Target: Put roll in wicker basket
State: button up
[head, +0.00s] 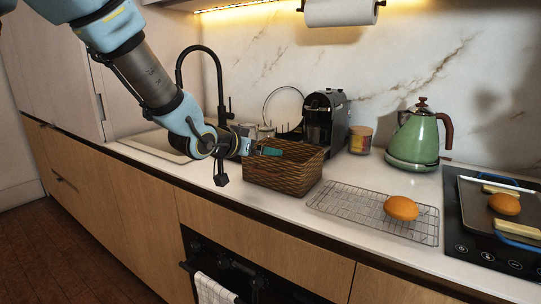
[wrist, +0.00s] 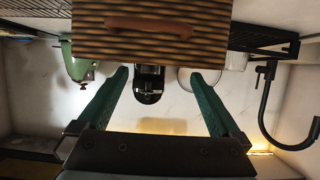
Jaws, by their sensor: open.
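The wicker basket (head: 290,174) stands on the counter left of the wire rack. Its woven wall (wrist: 230,40) fills the top of the wrist view, with a brown handle on it. A round golden-brown roll (head: 401,207) lies on the wire rack. A similar one (head: 504,204) lies on the tray at the far right. My gripper (head: 272,151) is over the rear left part of the basket. In the wrist view my gripper (wrist: 158,73) has its green fingers apart with nothing between them. The inside of the basket is hidden.
The wire rack (head: 340,203) lies on the counter. A green kettle (head: 415,138) and a jar (head: 360,140) stand behind it. A black coffee machine (head: 325,122) is behind the basket. A black faucet (head: 181,78) rises at the left. A tray sits on the cooktop (head: 475,240).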

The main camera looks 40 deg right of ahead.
jog(key=shift+v, duration=1.85)
jog(key=w+a+f+n+t+y, duration=0.1)
jog(key=w+a+f+n+y, duration=0.2)
jog(key=a, duration=0.5)
jog(key=w+a+f+n+t+y, duration=0.1)
jog(key=w+a+f+y, duration=0.1)
jog(key=w+a, duration=0.45)
jog(key=w+a+f+n+t+y, duration=0.1)
jog(key=w+a+f+n+y, duration=0.15)
jog(key=a, duration=0.65)
jog(key=s+a+f+n+g+y, duration=0.1)
jog(key=s+a+n, duration=0.1)
jog(key=a, duration=0.6)
jog(key=s+a+f+n+g+y, duration=0.2)
jog(key=s+a, duration=0.3)
jog(key=a, duration=0.3)
jog(key=s+a+f+n+g+y, duration=0.1)
jog(key=s+a+n+y, duration=0.1)
jog(key=a, duration=0.6)
jog(key=shift+s+a+f+n+g, duration=0.2)
jog(key=shift+s+n+g, duration=0.2)
jog(key=shift+s+n, duration=0.4)
